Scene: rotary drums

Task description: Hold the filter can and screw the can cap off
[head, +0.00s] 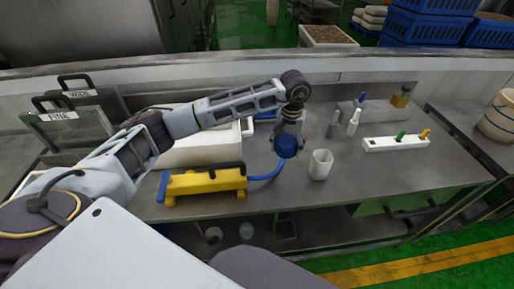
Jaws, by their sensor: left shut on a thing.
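My left gripper (289,128) reaches in from the left and points down over the middle of the bench. It is shut on a blue round piece (286,146), which shows just below its fingers. From this view I cannot tell whether this piece is the can cap alone or the cap on the filter can. The fingers hide its upper part. A white open-topped container (320,164) stands upright on the bench just right of it, apart from the gripper. My right gripper is not in view.
A yellow tool (205,182) with a blue bent end lies at the front, left of the gripper. A white box (195,147) is behind it. Small bottles (353,122) and a white rack (396,143) stand to the right. The bench's front right is clear.

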